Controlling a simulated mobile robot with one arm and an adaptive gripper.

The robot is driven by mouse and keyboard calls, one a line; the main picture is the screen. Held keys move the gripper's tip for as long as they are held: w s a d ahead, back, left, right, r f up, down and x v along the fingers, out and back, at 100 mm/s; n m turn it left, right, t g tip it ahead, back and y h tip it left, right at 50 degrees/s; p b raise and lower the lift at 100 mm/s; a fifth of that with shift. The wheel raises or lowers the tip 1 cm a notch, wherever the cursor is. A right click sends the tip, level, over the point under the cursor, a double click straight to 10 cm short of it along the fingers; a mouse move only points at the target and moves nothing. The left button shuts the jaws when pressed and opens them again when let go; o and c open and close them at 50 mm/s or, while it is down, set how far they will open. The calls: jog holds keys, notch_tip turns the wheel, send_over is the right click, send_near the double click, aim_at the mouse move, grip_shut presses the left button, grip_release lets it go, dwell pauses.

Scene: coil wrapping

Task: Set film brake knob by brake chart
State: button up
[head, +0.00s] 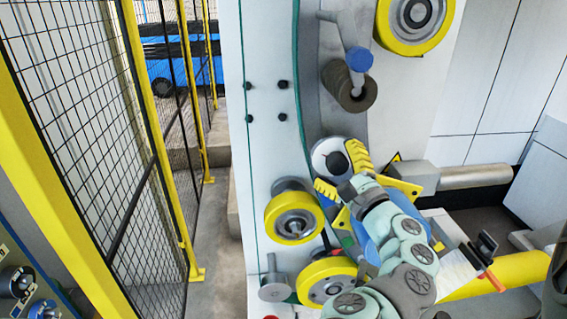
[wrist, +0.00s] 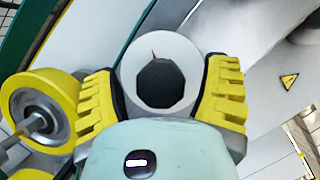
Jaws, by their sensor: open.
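The film brake knob is a black faceted knob (wrist: 160,83) on a round white dial plate with a small red mark near its top left, in the middle of the wrist view. In the head view the knob (head: 338,161) sits on the pale disc on the machine's front panel. My gripper (head: 341,180) has its yellow ribbed fingers spread, one to the left and below the knob and one to the right. In the wrist view my gripper (wrist: 163,95) straddles the dial, with gaps beside the knob. No brake chart is readable in either view.
Yellow-rimmed rollers (head: 294,218) stand below and left of the dial; one shows in the wrist view (wrist: 40,108). A brown roller (head: 350,86) with a blue-capped arm is above. A yellow-framed mesh fence (head: 95,120) stands at left. A yellow warning triangle (wrist: 289,81) is right of the dial.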

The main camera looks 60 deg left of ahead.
jog(key=shift+d, duration=0.1)
jog(key=v, duration=1.2)
dwell(0.4)
